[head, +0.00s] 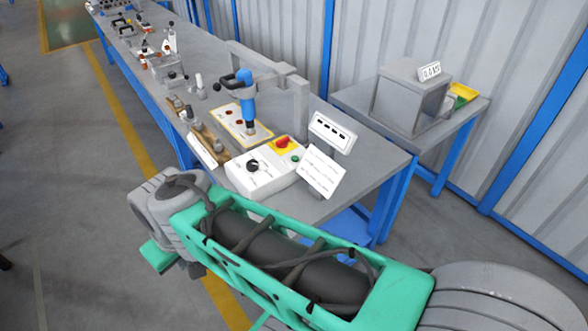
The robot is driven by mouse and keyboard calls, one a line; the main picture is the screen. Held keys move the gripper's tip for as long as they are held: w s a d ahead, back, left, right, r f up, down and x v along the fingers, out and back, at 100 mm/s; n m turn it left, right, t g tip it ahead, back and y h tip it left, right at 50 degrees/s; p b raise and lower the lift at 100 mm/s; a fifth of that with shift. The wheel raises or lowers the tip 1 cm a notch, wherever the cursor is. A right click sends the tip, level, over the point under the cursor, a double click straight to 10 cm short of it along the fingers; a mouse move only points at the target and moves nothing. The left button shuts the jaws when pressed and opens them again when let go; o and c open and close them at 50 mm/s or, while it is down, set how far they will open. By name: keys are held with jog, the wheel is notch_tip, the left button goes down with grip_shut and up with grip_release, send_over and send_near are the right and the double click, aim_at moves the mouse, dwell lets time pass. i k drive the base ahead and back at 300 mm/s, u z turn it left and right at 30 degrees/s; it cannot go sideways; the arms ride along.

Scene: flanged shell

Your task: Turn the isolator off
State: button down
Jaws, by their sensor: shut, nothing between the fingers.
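The isolator is likely the red rotary handle (282,142) on a yellow plate. It sits on top of a white control box (262,180) at the near end of the long bench. The handle's on or off position is too small to read. A black knob (252,165) and a small green button (295,159) are on the same box. My green arm crosses the foreground in front of the bench, with its grey joint left of the box. My gripper does not show in the head view.
White label cards (321,171) stand right beside the box. A blue tool (246,100) hangs from a grey frame behind it. The long grey bench (345,188) carries more fixtures leftward. A side table (457,117) holds a grey open box (410,101). Floor left of the bench is clear.

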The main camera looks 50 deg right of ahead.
aim_at(282, 142)
jog(key=z, duration=2.15)
jog(key=k, duration=0.75)
jog(key=u, duration=0.95)
jog(key=i, duration=1)
jog(key=z, duration=0.55)
